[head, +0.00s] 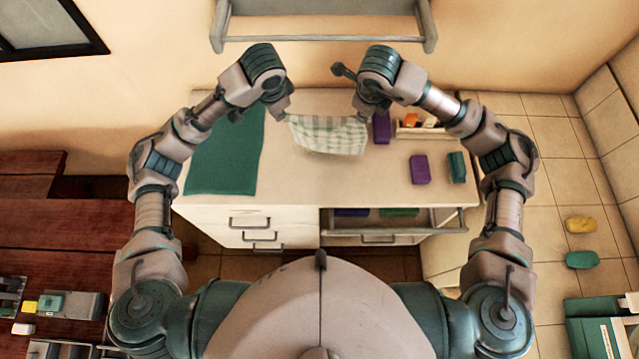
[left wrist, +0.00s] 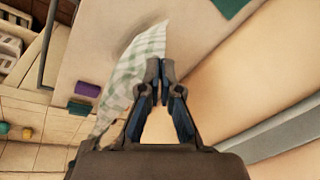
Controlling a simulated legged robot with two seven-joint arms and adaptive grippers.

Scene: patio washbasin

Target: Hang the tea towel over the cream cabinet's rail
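The green-and-white checked tea towel (head: 328,136) is stretched between my two grippers above the back of the cream cabinet's top. My left gripper (head: 284,113) is at its left upper corner. In the left wrist view the fingers (left wrist: 160,78) are closed together, with the towel (left wrist: 138,65) running down beside them. My right gripper (head: 366,113) is at the towel's right upper corner; its fingertips are small, but the cloth hangs from there. The cream cabinet (head: 300,185) has a grey rail (head: 400,231) along its front right, above an open shelf.
A green cloth (head: 227,155) lies on the cabinet top's left. Purple blocks (head: 420,169) and a green block (head: 456,167) stand at the right. A wall shelf with a bar (head: 325,38) is above. The cabinet top's front middle is clear.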

